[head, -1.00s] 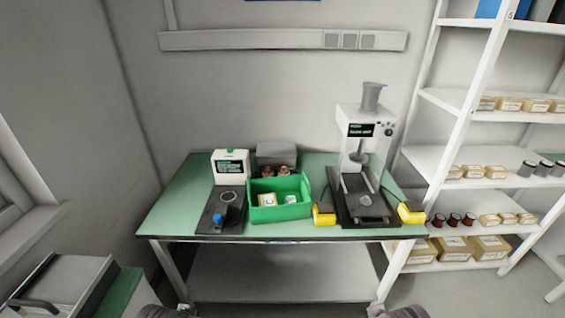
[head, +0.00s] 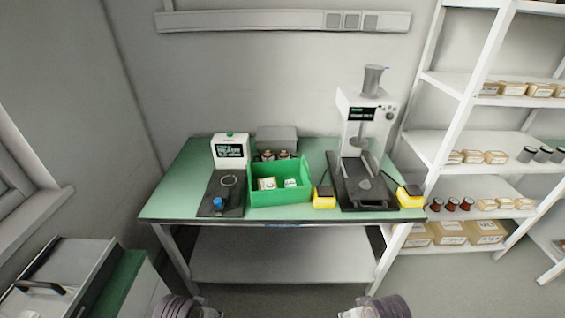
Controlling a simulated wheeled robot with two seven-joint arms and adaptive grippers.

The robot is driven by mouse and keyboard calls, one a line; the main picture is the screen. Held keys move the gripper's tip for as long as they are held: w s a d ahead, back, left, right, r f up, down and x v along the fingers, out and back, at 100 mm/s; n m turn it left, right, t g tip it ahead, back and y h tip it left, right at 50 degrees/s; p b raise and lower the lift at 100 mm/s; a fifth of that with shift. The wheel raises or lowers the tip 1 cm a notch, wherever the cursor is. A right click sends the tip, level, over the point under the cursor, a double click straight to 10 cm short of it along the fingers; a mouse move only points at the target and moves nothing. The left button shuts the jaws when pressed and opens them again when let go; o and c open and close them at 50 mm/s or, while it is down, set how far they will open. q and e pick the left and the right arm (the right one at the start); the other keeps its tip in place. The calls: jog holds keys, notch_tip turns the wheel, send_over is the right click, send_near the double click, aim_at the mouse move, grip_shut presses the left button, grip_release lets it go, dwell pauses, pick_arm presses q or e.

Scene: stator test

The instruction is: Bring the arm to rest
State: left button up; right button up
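Grey ribbed parts of my two arms show at the bottom edge of the head view, one left of the middle and one right of it. Nothing of mine touches the green-topped workbench (head: 190,178) ahead.
On the bench stand a white tester (head: 230,151), a green bin (head: 278,195) with small boxes, a white press (head: 367,125) and two yellow blocks (head: 324,198). A shelf rack (head: 465,110) stands right. A cabinet (head: 65,275) is at lower left.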

pick_arm(q)
jog(key=s+f+g, duration=0.1)
jog(key=s+f, duration=0.2)
jog(key=f, duration=1.1)
jog(key=s+f, duration=0.3)
jog(key=f, duration=1)
pick_arm(e)
jog(key=s+f+g, duration=0.1)
jog(key=s+f, duration=0.2)
jog(key=f, duration=1.1)
jog(key=s+f, duration=0.3)
jog(key=f, duration=1)
pick_arm(q)
jog(key=s+a+f, duration=0.2)
jog(key=s+f, duration=0.6)
jog(key=s, duration=0.2)
jog(key=s+a+f+g, duration=0.1)
jog(key=s+a+f, duration=0.1)
jog(key=s+f, duration=0.7)
jog(key=shift+s+a, duration=0.2)
jog(key=shift+s, duration=0.6)
pick_arm(e)
jog(key=s+d+f, duration=0.2)
jog(key=s+f, duration=0.6)
jog(key=s, duration=0.2)
jog(key=s+d+f+g, duration=0.1)
jog(key=s+d+f, duration=0.1)
jog(key=s+f, duration=0.7)
jog(key=shift+s+d, duration=0.2)
jog(key=shift+s, duration=0.6)
